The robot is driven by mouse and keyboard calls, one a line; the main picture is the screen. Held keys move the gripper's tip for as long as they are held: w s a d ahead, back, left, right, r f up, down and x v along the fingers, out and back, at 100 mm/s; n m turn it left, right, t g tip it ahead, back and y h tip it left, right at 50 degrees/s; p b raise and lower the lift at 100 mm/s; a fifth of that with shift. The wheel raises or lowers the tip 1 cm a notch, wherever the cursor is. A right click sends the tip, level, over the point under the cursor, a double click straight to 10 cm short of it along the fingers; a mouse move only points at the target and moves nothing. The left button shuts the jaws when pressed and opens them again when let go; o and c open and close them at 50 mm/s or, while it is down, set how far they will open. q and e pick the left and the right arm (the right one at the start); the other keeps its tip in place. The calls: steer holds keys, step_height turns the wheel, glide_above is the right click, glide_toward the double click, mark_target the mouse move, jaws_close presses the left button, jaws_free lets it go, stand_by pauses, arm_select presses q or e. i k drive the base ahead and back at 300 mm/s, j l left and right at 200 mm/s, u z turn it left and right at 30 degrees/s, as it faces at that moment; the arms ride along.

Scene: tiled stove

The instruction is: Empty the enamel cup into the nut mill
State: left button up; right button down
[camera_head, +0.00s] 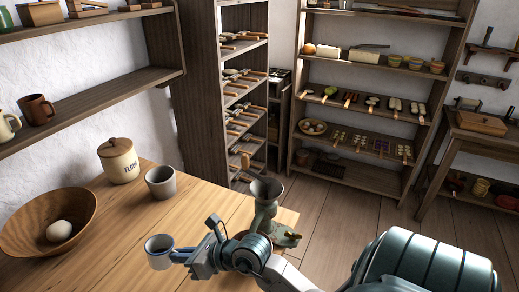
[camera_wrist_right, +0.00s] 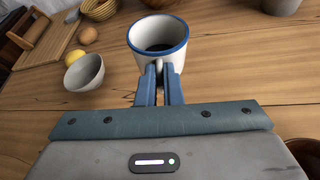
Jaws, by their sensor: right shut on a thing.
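The white enamel cup (camera_head: 159,258) with a blue rim is at the lower left of the head view. It also shows in the right wrist view (camera_wrist_right: 150,60), upright, with something dark inside. My right gripper (camera_head: 180,256) is shut on the cup's handle; its two blue fingers (camera_wrist_right: 160,80) show in the right wrist view. I cannot tell whether the cup touches the table. The nut mill (camera_head: 264,212), dark green with a flared hopper open at the top, stands near the table's right end, to the right of the cup and partly behind my right arm. My left gripper is not in view.
A grey tumbler (camera_head: 160,182), a flour jar (camera_head: 118,162) and a wooden bowl (camera_head: 25,236) stand on the table. A small bowl (camera_wrist_right: 84,73), a lemon (camera_wrist_right: 74,56) and an egg (camera_wrist_right: 88,35) lie beyond the gripper. The wood between cup and mill looks clear.

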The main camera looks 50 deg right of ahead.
mark_target(265, 210)
steer(key=k+l+u, duration=0.1)
steer(key=u, duration=0.25)
steer(key=k+l+u, duration=0.1)
steer(key=l+u, duration=0.25)
steer(key=k+l+u, duration=0.1)
steer(key=u, duration=0.25)
steer(key=k+l+u, duration=0.2)
steer(key=k, duration=0.25)
steer(key=k+l+u, duration=0.2)
steer(key=k+l, duration=0.15)
steer(key=k+l+u, duration=0.2)
steer(key=k, duration=0.4)
steer(key=k+l, duration=0.15)
steer(key=k, duration=0.3)
steer(key=k+l, duration=0.15)
steer(key=k, duration=0.3)
